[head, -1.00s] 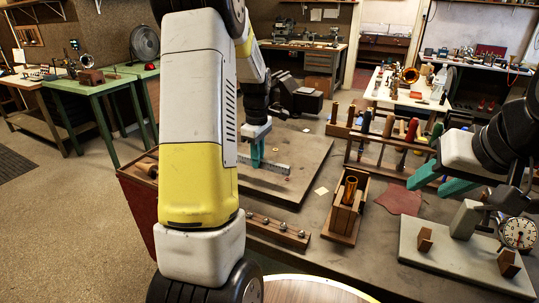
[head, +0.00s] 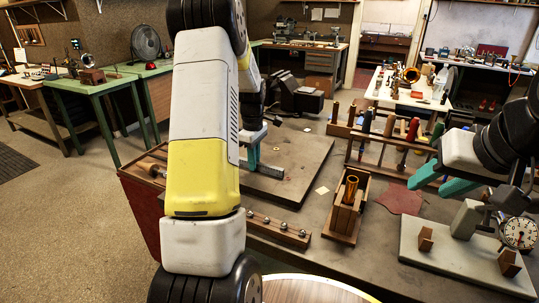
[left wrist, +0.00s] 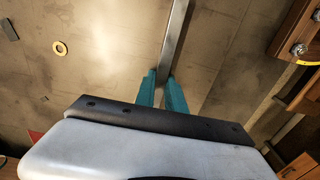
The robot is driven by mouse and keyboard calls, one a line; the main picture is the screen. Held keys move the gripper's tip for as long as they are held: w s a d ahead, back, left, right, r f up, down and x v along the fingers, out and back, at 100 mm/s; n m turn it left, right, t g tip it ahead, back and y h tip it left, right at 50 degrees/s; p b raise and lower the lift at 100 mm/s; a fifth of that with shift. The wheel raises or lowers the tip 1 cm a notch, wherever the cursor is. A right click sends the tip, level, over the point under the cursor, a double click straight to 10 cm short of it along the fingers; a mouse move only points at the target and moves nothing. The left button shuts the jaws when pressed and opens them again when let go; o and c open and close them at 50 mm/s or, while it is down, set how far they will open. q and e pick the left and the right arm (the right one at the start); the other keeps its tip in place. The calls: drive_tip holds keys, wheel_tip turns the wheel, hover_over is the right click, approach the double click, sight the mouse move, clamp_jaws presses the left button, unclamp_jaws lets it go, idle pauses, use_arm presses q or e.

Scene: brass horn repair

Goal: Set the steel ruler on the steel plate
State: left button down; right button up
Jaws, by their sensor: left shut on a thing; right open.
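The steel ruler (head: 268,171) is a thin grey strip gripped by my left gripper (head: 253,163), whose teal fingers are shut on it. In the left wrist view the ruler (left wrist: 177,38) runs away from between the fingertips (left wrist: 161,82). It is over the steel plate (head: 308,158), a broad flat brown-grey slab, which fills much of the left wrist view (left wrist: 110,60). I cannot tell whether the ruler touches the plate. My left arm hides the plate's left part. My right gripper (head: 428,187) is open and empty, above the bench at the right.
A small brass washer (left wrist: 60,47) lies on the plate. A wooden strip with metal knobs (head: 278,229) lies in front of it. A wooden box with a brass tube (head: 346,208), a tool rack (head: 385,140) and a grey base with a dial gauge (head: 519,233) stand to the right.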

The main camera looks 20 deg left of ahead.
use_arm(q)
drive_tip(key=c, duration=1.4)
unclamp_jaws()
wheel_tip(320, 180, up, 12)
drive_tip(key=s+d+r+m+t, duration=0.2)
drive_tip(key=s+d+r+m, duration=0.3)
drive_tip(key=s+r, duration=0.2)
drive_tip(key=s+d+m+t, duration=0.1)
drive_tip(key=s+d+m, duration=0.2)
drive_tip(key=s, duration=0.3)
drive_tip(key=s+d+r+m+t+h, duration=0.1)
drive_tip(key=s+d+m, duration=0.3)
drive_tip(key=s, duration=0.3)
drive_tip(key=s+d+m+t+h, duration=0.1)
drive_tip(key=s+d+m+t, duration=0.1)
drive_tip(key=s+m, duration=0.3)
drive_tip(key=shift+s+d+r, duration=0.4)
drive_tip(key=shift+s+d, duration=0.25)
drive_tip(key=shift+s, duration=0.25)
